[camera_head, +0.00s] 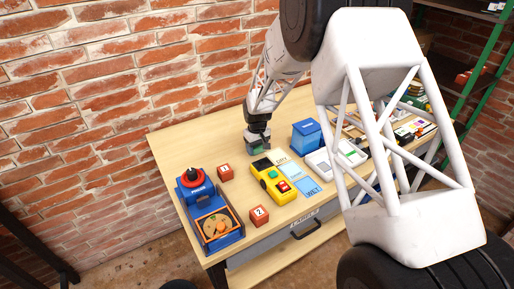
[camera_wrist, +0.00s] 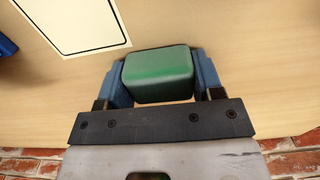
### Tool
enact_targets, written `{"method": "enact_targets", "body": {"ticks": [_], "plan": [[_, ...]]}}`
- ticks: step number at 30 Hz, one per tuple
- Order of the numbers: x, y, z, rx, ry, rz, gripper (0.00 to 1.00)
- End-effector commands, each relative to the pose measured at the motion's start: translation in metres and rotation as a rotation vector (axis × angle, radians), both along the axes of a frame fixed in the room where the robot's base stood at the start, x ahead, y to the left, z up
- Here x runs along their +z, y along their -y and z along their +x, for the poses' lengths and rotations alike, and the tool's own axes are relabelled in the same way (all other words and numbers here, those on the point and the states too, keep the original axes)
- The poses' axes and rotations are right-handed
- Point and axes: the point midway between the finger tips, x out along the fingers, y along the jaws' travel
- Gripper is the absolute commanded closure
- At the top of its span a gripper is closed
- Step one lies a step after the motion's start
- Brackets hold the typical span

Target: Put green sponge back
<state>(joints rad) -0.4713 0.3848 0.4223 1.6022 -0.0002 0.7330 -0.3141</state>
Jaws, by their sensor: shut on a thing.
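The green sponge (camera_wrist: 160,75) is a rounded block between the two blue fingers of my gripper (camera_wrist: 158,84) in the wrist view. The fingers are shut on its two sides. In the head view my gripper (camera_head: 257,141) is over the back part of the wooden table, behind the yellow device; the sponge is mostly hidden there. A white card with a black border (camera_wrist: 75,20) lies beside the sponge in the wrist view. In the head view a pale card marked DRY (camera_head: 282,159) and a blue card marked WET (camera_head: 311,189) lie to the right. I cannot tell the sponge's height above the table.
A yellow device (camera_head: 271,181) with coloured buttons stands in front of my gripper. A blue box (camera_head: 306,136) is to its right. A brick wall stands behind.

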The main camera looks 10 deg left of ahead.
Motion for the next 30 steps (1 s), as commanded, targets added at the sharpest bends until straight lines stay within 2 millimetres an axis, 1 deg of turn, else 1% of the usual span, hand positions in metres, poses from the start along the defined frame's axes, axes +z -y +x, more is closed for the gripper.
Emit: {"method": "enact_targets", "body": {"ticks": [5,14,15,19,30], "plan": [[0.0001,0.0000,0.0000,0.000,0.000,0.000,0.65],[-0.0063,0.0001,-0.0001,0.000,0.000,0.000,0.65],[-0.0063,0.0001,-0.0001,0.000,0.000,0.000,0.35],[-0.0072,-0.0001,-0.0006,0.000,-0.001,-0.001,0.15],[-0.0070,0.0006,-0.0020,0.000,-0.005,-0.002,0.14]]}}
